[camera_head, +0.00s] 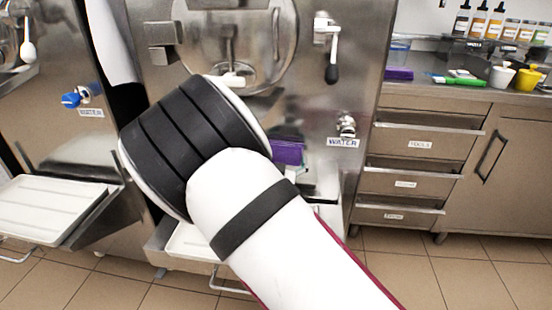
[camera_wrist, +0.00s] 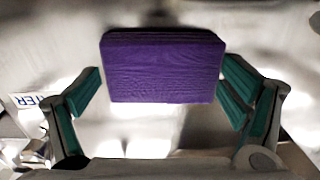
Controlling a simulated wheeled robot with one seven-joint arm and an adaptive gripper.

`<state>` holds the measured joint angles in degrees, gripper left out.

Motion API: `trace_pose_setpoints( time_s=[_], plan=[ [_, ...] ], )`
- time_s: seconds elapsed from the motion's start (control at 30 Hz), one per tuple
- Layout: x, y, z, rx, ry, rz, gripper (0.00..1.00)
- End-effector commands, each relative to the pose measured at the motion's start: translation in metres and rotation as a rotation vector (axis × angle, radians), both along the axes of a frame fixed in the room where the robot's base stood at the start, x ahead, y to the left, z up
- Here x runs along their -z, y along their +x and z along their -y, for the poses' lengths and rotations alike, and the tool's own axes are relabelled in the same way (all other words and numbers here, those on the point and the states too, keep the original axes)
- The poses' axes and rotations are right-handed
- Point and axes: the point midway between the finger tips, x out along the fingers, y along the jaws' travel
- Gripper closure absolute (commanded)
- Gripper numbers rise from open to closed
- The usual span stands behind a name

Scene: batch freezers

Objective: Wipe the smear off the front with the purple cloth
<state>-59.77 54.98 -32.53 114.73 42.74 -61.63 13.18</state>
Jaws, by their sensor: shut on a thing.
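My gripper (camera_wrist: 160,92) is shut on the purple cloth (camera_wrist: 160,68), a folded block between two teal-padded fingers. In the wrist view the cloth is up against, or very close to, the shiny steel front (camera_wrist: 270,35); I cannot tell if it touches. In the head view my arm hides most of the gripper, and the cloth (camera_head: 287,151) shows just right of it, below the round hatch of the middle freezer's front (camera_head: 300,105).
A tap with a WATER label (camera_head: 342,143) is right of the cloth. A lever handle (camera_head: 331,72) hangs above it. A white drip tray (camera_head: 185,240) juts out below. A counter with drawers (camera_head: 420,145) stands at right, holding cups and bottles.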

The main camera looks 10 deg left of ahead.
Motion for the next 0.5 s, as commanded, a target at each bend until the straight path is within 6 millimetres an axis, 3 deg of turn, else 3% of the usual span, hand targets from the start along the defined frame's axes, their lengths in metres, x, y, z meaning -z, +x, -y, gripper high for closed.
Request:
trace_pose_setpoints(
  time_s=[0.27,0.5],
  plan=[
    [0.001,0.002,0.010,0.001,0.001,0.000,0.35],
    [0.000,0.004,-0.003,-0.002,0.002,0.001,0.35]
  ],
)
